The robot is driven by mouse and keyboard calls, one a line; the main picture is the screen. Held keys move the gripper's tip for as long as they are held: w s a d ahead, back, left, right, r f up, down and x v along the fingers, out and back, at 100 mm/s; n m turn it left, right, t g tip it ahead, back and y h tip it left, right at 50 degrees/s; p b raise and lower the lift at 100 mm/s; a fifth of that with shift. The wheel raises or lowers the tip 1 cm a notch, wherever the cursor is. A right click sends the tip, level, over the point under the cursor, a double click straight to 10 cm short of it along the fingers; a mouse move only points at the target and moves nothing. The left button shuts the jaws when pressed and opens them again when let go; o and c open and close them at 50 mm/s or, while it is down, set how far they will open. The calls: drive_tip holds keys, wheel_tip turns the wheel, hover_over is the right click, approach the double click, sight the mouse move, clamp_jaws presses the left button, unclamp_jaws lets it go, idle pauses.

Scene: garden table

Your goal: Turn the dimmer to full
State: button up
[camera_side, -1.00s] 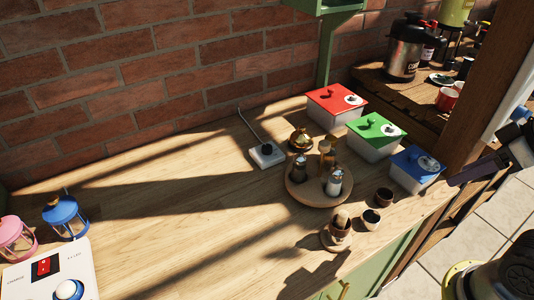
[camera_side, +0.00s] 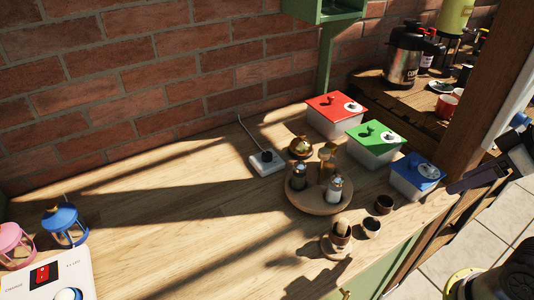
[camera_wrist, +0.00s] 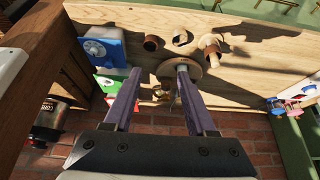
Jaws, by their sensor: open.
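A white control box (camera_side: 75,272) stands at the lower left of the side view, cut off by the frame edge. It bears a red rocker switch (camera_side: 43,274) and a round blue-and-white knob (camera_side: 68,294), cut off at the bottom, so its setting cannot be read. My gripper (camera_wrist: 158,70) is open and empty in the wrist view, with its two purple fingers apart. In the side view only part of it shows at the right edge, beyond the blue-lidded box and far from the control box.
A pink lantern (camera_side: 14,246) and a blue lantern (camera_side: 65,224) stand behind the control box. A round wooden tray (camera_side: 318,203) with shakers, small cups (camera_side: 371,227) and lidded boxes (camera_side: 376,145) stand at the right. The wooden worktop (camera_side: 170,225) between is clear.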

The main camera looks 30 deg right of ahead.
drive_tip(key=shift+o, duration=0.5)
drive_tip(key=w+r+n, duration=0.4)
drive_tip(key=r, duration=0.3)
drive_tip(key=w+r+n, duration=0.3)
drive_tip(key=r+n, duration=0.1)
drive_tip(key=r, duration=0.3)
drive_tip(key=w+a+r+n+g, duration=0.1)
drive_tip(key=w+a+r+n, duration=0.1)
drive_tip(key=w+r, duration=0.3)
drive_tip(key=n+g, duration=0.5)
drive_tip(key=n, duration=0.3)
hover_over(267, 154)
wheel_tip(267, 154, down, 24)
wheel_tip(267, 154, down, 13)
drive_tip(key=shift+f, duration=0.2)
